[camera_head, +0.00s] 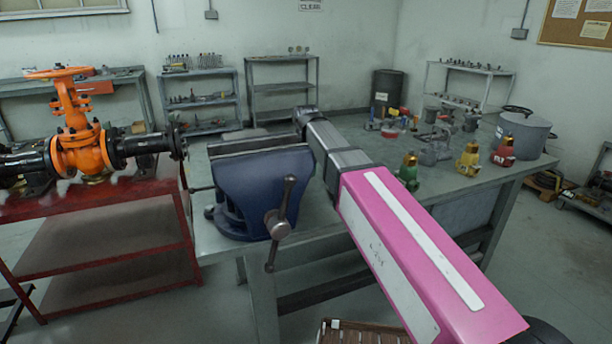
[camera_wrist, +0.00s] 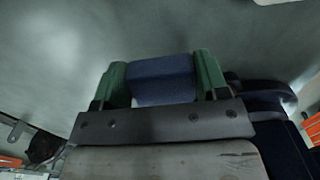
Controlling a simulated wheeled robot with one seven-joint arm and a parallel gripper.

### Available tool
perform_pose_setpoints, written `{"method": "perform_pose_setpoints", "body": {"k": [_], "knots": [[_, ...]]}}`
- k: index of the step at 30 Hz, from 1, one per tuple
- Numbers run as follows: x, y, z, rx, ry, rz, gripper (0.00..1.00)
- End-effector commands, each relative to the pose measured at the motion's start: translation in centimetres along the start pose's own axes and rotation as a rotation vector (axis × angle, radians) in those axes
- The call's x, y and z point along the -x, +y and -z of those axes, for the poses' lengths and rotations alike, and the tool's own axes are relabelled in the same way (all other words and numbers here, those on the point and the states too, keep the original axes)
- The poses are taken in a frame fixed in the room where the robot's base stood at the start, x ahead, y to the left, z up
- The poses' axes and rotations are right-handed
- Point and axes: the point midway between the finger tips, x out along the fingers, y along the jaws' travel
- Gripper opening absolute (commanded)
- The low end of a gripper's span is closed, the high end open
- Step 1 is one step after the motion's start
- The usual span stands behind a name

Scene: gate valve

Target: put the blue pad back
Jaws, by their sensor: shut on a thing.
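The blue pad (camera_wrist: 165,80) is a dark blue block in the wrist view. My gripper (camera_wrist: 163,74) has green fingers, one on each side of the pad, and is shut on it. In the head view my arm hides the gripper and the pad. A blue bench vise (camera_head: 262,185) with grey jaws stands at the left end of the workbench (camera_head: 440,185). Part of a dark blue body, apparently the vise, shows at the right of the wrist view (camera_wrist: 265,95). Whether the pad touches the vise cannot be told.
An orange gate valve (camera_head: 80,150) stands on a red table (camera_head: 100,205) at the left. Green (camera_head: 408,172), yellow (camera_head: 468,160) and red (camera_head: 504,147) items and a grey pot (camera_head: 524,134) stand on the bench's right half. The vise handle (camera_head: 279,222) sticks out in front.

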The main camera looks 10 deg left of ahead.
Motion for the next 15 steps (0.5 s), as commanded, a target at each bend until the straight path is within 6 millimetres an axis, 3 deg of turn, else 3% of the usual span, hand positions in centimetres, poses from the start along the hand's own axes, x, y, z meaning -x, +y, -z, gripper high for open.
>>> {"method": "perform_pose_setpoints", "body": {"k": [7,15], "knots": [[-2.9,-0.1,0.0,0.000,0.000,0.002,0.45],[-3.1,0.0,0.0,0.000,0.000,0.001,0.45]]}}
